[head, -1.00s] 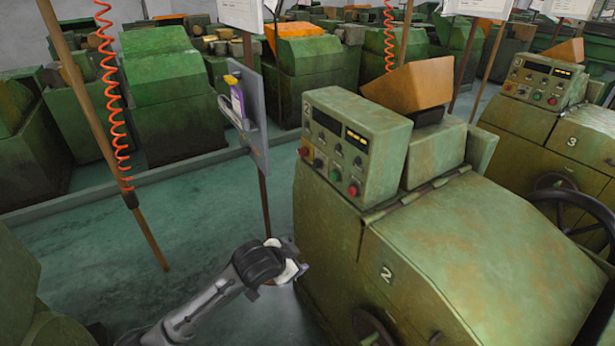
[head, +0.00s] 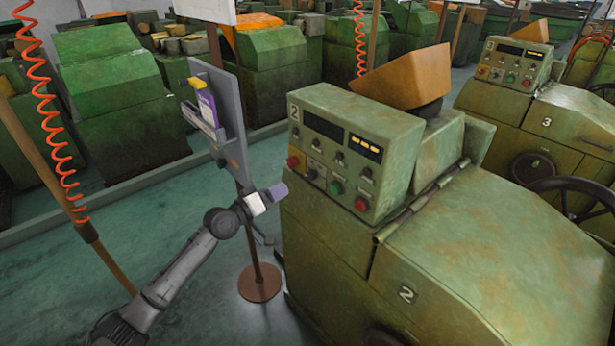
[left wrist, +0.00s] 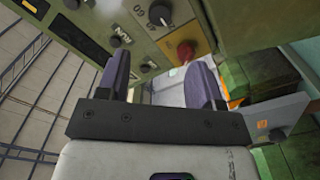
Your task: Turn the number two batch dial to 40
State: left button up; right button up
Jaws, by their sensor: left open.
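The number two machine's green control box (head: 352,150) bears a "2", displays, several knobs and coloured buttons. In the left wrist view a dark knob with a pale pointer mark (left wrist: 160,12) sits by printed numbers including 40, near a red mushroom button (left wrist: 185,51); its exact setting is not readable. That red button also shows in the head view (head: 294,162). I cannot tell for sure which knob is the batch dial. My left gripper (head: 278,191) is open and empty, just left of and below the panel. Its two purple-grey fingers (left wrist: 160,83) point toward the panel, apart from the knobs. My right gripper is out of view.
A grey board (head: 222,125) on a pole stands left of the panel, close behind my left gripper. The number two machine's sloping cover (head: 490,265) fills the right front. Machine three (head: 540,115) stands behind. Green floor (head: 150,215) is open at left.

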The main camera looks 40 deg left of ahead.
aim_at(309, 177)
pick_arm(q)
jog(key=w, duration=0.3)
jog(key=w+d+b, duration=0.1)
jog(key=w, duration=0.2)
jog(key=w+d, duration=0.1)
jog(key=w, duration=0.2)
jog(key=shift+w+f, duration=0.1)
jog(key=shift+w, duration=0.2)
jog(key=shift+w+d+b, duration=0.25)
jog(key=shift+w+b, duration=0.2)
jog(key=shift+w, duration=0.55)
